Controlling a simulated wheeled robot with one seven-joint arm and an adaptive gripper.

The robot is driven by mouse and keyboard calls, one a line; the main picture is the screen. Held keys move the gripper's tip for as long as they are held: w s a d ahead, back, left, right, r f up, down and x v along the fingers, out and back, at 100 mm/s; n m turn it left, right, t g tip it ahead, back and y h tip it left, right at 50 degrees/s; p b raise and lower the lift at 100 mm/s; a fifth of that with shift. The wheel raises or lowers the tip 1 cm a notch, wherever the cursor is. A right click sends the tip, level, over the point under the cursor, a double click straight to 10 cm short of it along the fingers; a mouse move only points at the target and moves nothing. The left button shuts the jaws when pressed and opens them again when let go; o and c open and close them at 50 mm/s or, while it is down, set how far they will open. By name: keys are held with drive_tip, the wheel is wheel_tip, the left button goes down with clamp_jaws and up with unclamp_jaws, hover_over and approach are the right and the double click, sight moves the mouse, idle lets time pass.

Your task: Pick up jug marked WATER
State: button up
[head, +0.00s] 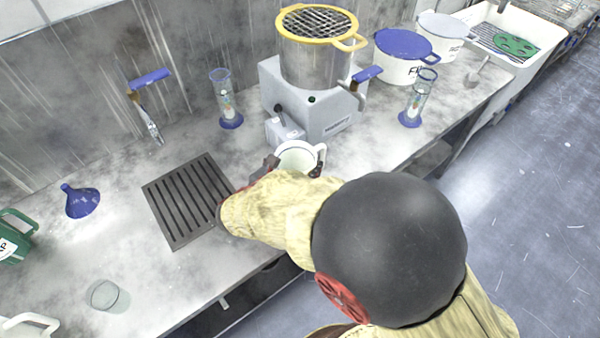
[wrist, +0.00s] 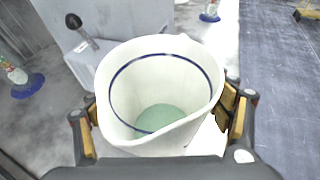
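A white jug (head: 297,157) with a blue line inside and pale green liquid at its bottom is just in front of the grey machine. It also fills the middle of the wrist view (wrist: 160,75), upright with its mouth towards the camera. No marking on it shows, so I cannot read whether it says WATER. My gripper (wrist: 162,110) has one finger on each side of the jug, with the pads seemingly against its walls. In the head view my gripper (head: 268,168) is partly hidden by my arm. I cannot tell whether the jug's base touches the counter.
The grey machine (head: 318,122) bears a pot with a yellow rim. Glass cylinders (head: 222,100) (head: 418,100) stand on either side. A slotted drain plate (head: 190,200), blue funnel (head: 80,201), glass beaker (head: 106,296) and another white vessel (head: 28,326) are at the left.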

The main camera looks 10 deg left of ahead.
drive_tip(key=c, duration=1)
drive_tip(key=shift+r, duration=0.2)
